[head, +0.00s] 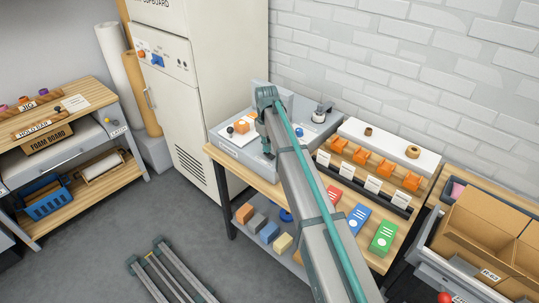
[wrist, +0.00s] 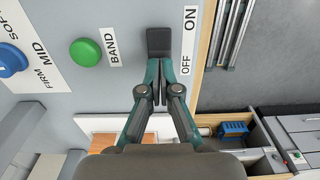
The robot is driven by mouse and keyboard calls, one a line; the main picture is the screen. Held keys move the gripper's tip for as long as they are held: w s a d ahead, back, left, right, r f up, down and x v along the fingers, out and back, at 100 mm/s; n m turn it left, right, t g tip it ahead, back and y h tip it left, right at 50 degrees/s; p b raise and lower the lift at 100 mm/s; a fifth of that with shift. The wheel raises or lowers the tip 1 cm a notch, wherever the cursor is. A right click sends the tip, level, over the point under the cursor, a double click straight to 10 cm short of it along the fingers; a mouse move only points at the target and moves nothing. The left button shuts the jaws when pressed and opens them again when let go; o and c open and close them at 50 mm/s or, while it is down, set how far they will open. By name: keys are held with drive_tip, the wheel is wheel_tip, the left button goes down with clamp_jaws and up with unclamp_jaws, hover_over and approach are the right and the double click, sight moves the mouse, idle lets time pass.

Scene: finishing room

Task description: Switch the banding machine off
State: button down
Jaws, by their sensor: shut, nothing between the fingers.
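The banding machine (head: 236,149) is a grey box on the wooden bench, partly hidden by my arm in the head view. Its grey panel (wrist: 112,18) fills the upper left of the wrist view. A black switch handle (wrist: 159,41) stands beside the ON label (wrist: 190,18) and the OFF label (wrist: 186,65); its exact setting is hard to tell. My gripper (wrist: 160,62) is shut and empty, its tips at the handle's OFF-side end; contact cannot be told. A green button (wrist: 86,52) is labelled BAND, and a blue knob (wrist: 12,58) is at the left edge.
An orange block (head: 241,126) sits on the machine. To its right are a rack of orange pieces (head: 361,157) and coloured cards (head: 383,237). A cardboard box (head: 487,232) is at far right. A tall cream cupboard (head: 170,90) stands behind left.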

drive_tip(key=shift+f, duration=0.55)
drive_tip(key=shift+r, duration=0.15)
drive_tip(key=shift+r+p, duration=1.7)
drive_tip(key=shift+r, duration=1.7)
drive_tip(key=shift+f, duration=0.1)
